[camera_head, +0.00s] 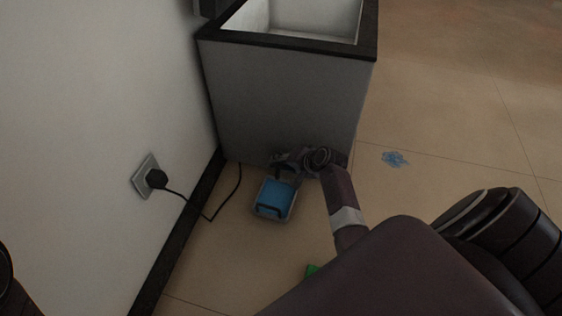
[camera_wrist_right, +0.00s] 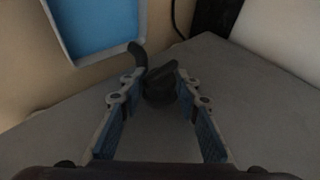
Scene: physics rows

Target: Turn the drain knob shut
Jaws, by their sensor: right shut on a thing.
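The grey freezer (camera_head: 285,95) stands against the wall, its top open. The black drain knob (camera_wrist_right: 160,88) sits on its grey face, between the fingertips of my right gripper (camera_wrist_right: 159,78). The gripper is shut on the knob. A short black curved spout (camera_wrist_right: 138,54) shows beside the knob. In the head view my right gripper (camera_head: 288,160) is low at the freezer's front, and I cannot make out the knob there. A tray with blue inside (camera_head: 274,196) lies on the floor below; it also shows in the wrist view (camera_wrist_right: 100,22). My left gripper is not in view.
A black cord (camera_head: 205,212) runs from the wall socket (camera_head: 146,176) along the floor, left of the tray. A blue patch (camera_head: 394,159) lies on the floor to the right. A small green thing (camera_head: 312,270) is partly hidden by my arm.

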